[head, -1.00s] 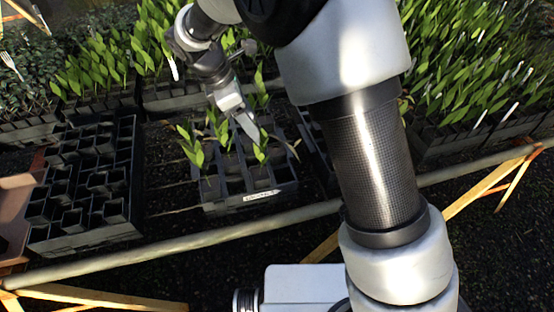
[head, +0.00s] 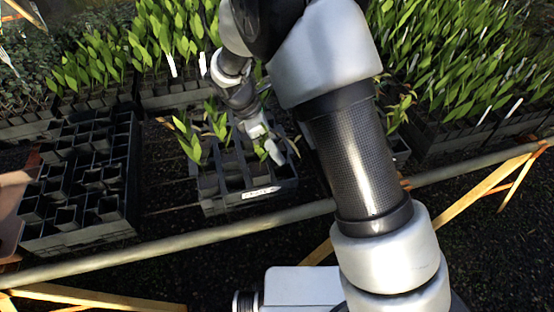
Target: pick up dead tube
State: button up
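A black tube tray (head: 240,203) with a white label on its front edge stands in the middle of the bench. Several of its tubes hold seedlings: a green one at the left (head: 190,145) and smaller ones near my gripper. Other cells look dark, and I cannot make out which tube is the dead one. My gripper (head: 276,152) points down over the right part of this tray, its fingertips low among the tubes. A small green seedling (head: 261,152) shows right beside the fingers. Whether the fingers are apart or closed on a tube is unclear.
A black tray of empty-looking tubes (head: 85,180) stands at the left, beside a brown box edge (head: 10,195). Dense trays of green plants (head: 455,75) fill the back and right. A pale rail (head: 180,239) runs along the front. Bare dark mesh lies between the left and middle trays.

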jog(key=shift+c, duration=0.3)
jog(key=shift+r, duration=0.1)
grip_shut()
